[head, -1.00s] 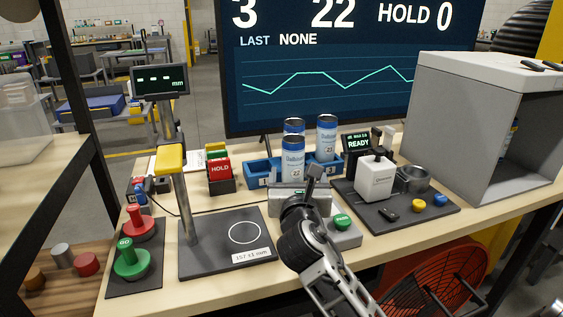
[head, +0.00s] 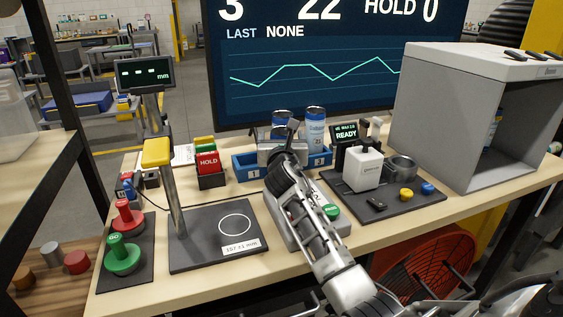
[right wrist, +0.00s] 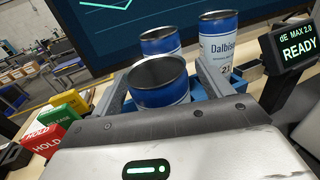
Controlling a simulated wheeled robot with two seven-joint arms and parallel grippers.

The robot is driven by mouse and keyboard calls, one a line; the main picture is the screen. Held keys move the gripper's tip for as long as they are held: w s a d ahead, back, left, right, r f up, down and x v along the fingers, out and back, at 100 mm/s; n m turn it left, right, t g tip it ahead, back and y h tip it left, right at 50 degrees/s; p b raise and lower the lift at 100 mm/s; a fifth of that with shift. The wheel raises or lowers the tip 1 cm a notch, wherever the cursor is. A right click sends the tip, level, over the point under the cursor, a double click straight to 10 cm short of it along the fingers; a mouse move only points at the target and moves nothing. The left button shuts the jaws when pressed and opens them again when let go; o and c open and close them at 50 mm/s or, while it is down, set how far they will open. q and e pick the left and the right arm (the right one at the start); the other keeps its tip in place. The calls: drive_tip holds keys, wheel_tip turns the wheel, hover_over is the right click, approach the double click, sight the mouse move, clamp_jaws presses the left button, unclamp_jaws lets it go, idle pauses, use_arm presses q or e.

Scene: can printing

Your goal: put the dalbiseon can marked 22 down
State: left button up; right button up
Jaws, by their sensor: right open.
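My right gripper (head: 280,142) is open at the blue rack (head: 245,166), and its body hides the front can in the head view. In the right wrist view, that white-and-blue can (right wrist: 160,92) stands between the spread fingers; its number is hidden. Two more Dalbiseon cans stand behind it: a left one (head: 281,119), also in the right wrist view (right wrist: 160,39), and a right one (head: 315,127), also in the right wrist view (right wrist: 217,48). My left gripper is out of view.
The HOLD card holder (head: 209,167) is left of the rack. The READY instrument (head: 345,138) and its dark tray (head: 350,201) are right. A gauge stand (head: 200,252) is front left, a grey booth (head: 430,120) back right.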

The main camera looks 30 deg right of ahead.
drive_tip(key=shift+w+d, duration=0.25)
drive_tip(key=shift+w, duration=0.1)
drive_tip(key=shift+c, duration=0.2)
drive_tip(key=c, duration=1.3)
drive_tip(key=shift+r, duration=0.1)
